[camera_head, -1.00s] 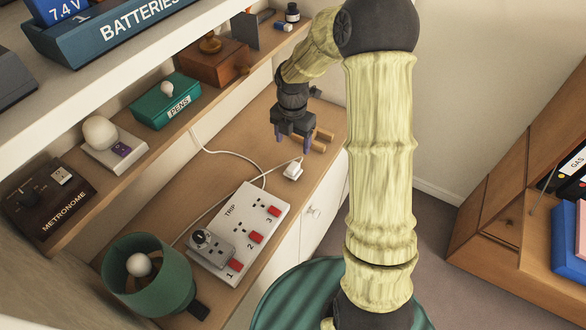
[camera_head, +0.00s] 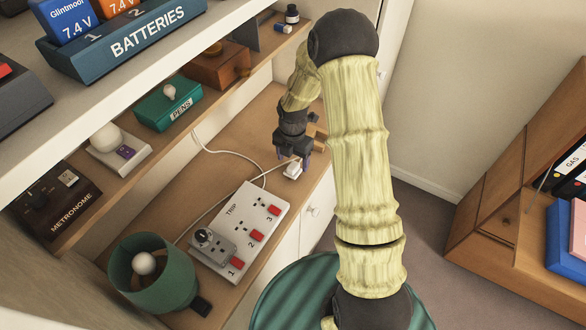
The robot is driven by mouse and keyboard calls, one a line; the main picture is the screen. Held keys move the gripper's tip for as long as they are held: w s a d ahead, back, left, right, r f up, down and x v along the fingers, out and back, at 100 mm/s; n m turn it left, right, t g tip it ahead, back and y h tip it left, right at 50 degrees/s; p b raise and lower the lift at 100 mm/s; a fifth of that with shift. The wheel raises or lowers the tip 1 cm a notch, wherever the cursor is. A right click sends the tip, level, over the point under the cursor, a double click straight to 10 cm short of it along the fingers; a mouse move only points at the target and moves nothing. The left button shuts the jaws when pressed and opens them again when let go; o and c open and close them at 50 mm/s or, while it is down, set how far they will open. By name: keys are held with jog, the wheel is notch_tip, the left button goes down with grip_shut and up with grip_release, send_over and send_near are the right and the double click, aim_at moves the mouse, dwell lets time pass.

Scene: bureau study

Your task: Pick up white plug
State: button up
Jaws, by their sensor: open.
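The white plug (camera_head: 292,171) lies on the wooden desk top (camera_head: 190,178), above and right of the power strip. Its white cord runs back to the left. My gripper (camera_head: 293,163) is over the plug with its jaws open. The fingertips reach down close to the plug, one to each side in this view. I cannot tell whether they touch it. The gripper hides part of the plug's upper side.
A white power strip (camera_head: 259,191) with red switches, a grey adapter (camera_head: 213,249) on it, and a green lamp (camera_head: 178,283) stand on the desk. A shelf with a green pens box (camera_head: 150,115) and a metronome (camera_head: 58,215) hangs at left. The desk's right edge is near the plug.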

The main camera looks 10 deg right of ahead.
aim_at(293, 166)
jog(key=shift+w+f+p, duration=0.15)
jog(key=shift+f+p, duration=0.65)
jog(key=shift+f, duration=1.35)
jog(key=c, duration=1.1)
jog(key=shift+r, duration=0.1)
notch_tip(293, 166, up, 10)
jog(key=b, duration=0.3)
jog(key=shift+w, duration=0.1)
